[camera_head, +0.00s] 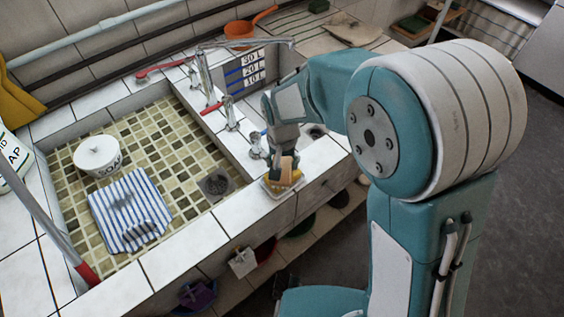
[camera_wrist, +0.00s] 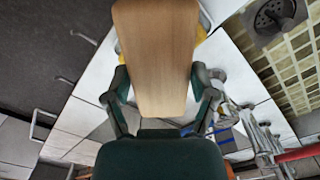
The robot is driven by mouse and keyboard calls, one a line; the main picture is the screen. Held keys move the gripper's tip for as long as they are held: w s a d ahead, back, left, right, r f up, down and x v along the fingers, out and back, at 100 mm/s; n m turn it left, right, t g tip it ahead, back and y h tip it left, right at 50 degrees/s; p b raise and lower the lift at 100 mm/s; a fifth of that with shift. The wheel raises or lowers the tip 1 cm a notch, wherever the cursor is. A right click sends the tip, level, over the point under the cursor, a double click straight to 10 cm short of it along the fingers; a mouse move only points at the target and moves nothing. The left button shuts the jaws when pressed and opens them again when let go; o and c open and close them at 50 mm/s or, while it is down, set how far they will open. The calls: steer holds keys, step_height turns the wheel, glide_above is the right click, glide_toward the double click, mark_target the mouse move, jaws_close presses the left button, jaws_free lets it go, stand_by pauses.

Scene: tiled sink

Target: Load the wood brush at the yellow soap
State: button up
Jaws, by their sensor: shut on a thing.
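My gripper (camera_head: 282,150) points down over the sink's front tiled ledge, shut on the wood brush (camera_head: 287,171). In the wrist view the brush (camera_wrist: 157,50) fills the space between my two fingers (camera_wrist: 160,90), its flat tan wooden back facing the camera. The yellow soap (camera_head: 271,183) lies on the ledge in a small pale dish, right under the brush. In the wrist view only yellow edges of it (camera_wrist: 201,33) show beside the brush. The brush's bristles are hidden, so I cannot tell whether they touch the soap.
Taps (camera_head: 205,85) stand behind my gripper. An orange pan (camera_head: 240,30) lies at the back. The front ledge left of the soap is clear.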

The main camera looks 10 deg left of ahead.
mark_target(283, 162)
steer(key=shift+r, duration=3.2)
